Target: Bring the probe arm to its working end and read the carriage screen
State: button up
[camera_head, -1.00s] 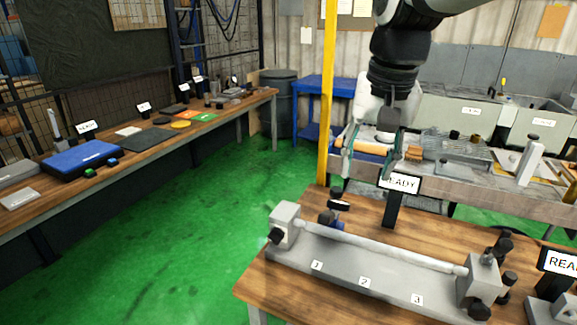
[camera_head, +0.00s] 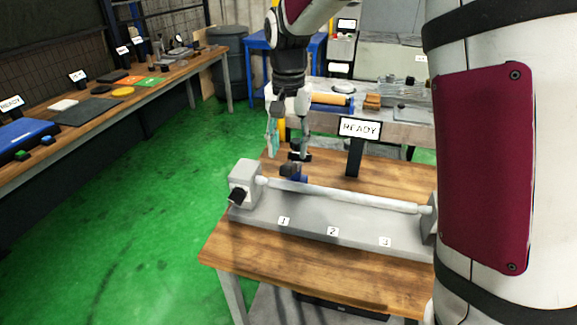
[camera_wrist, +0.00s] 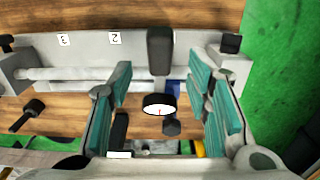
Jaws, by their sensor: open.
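My gripper (camera_head: 288,152) is open, fingers pointing down, over the small blue carriage (camera_head: 293,172) behind the left part of the grey bench fixture. In the wrist view, the teal finger pads of my gripper (camera_wrist: 167,72) stand apart on both sides of a black arm-like block (camera_wrist: 160,50), which looks like the probe arm, and a round white-faced dial (camera_wrist: 158,103). I see no contact with the pads. The block reaches over the pale bar (camera_head: 340,195). A READY screen (camera_head: 360,128) stands behind the bar. I cannot tell whether it is the carriage screen.
The grey fixture (camera_head: 310,218) bears labels 1, 2 and 3 and has a black knob (camera_head: 237,196) at its left end. It sits on a wooden table (camera_head: 290,260). My own arm link covers the right side of the head view. Green floor lies open at left.

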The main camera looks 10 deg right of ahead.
aim_at(288, 164)
notch_tip(288, 164, down, 6)
jog(key=shift+f+p, duration=0.25)
jog(key=shift+p, duration=0.1)
grip_shut()
